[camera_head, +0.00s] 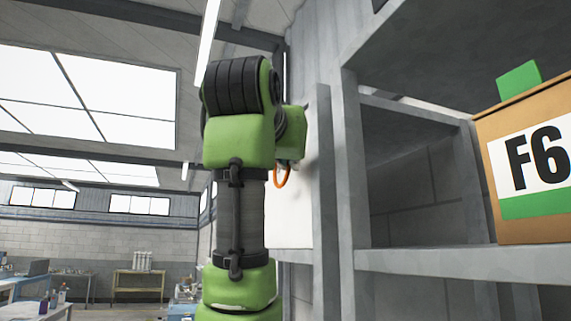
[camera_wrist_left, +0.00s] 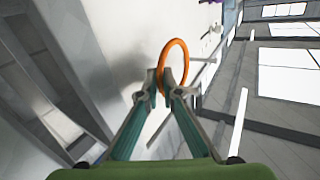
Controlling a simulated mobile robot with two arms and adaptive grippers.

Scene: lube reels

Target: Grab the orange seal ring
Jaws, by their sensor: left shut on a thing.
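The orange seal ring (camera_head: 282,174) shows in the head view just right of my green left arm, partly hidden behind it. It also shows in the left wrist view (camera_wrist_left: 185,60), upright between the fingertips. My left gripper (camera_wrist_left: 165,82) is shut on the lower left part of the ring, and most of the ring stands out beyond the tips. In the head view my left gripper (camera_head: 286,164) is mostly hidden by my own wrist. My right gripper is not in view.
A white panel (camera_head: 290,205) is behind the ring, left of a grey shelf post (camera_head: 325,200). A cardboard box marked F6 (camera_head: 525,180) sits on the grey shelf (camera_head: 460,259) at right. Workbenches (camera_head: 138,285) stand far off at left.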

